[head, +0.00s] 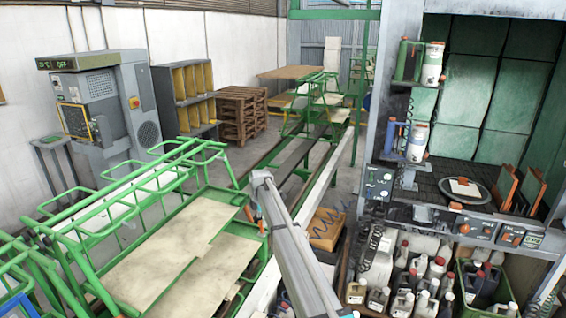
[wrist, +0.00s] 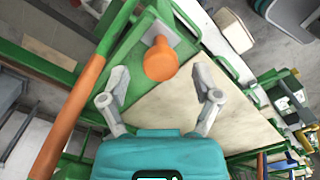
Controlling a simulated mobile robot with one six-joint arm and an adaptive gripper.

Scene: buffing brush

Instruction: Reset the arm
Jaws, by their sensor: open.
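My gripper (wrist: 159,88) shows in the wrist view with its two grey fingers spread wide apart and nothing between the tips. The fingers are over a pale board (wrist: 185,105) on a green frame. A round orange knob (wrist: 160,60) on a grey plate is just beyond the fingertips, apart from them. In the head view my grey arm link reaches up from the bottom centre; my gripper cannot be made out there.
An orange-and-green bar (wrist: 82,105) runs close along the gripper's left in the wrist view. In the head view, the green cart (head: 150,185) with pale boards stands left of my arm. A workbench (head: 425,215) with bottles (head: 432,62) and jugs (head: 437,268) is at right.

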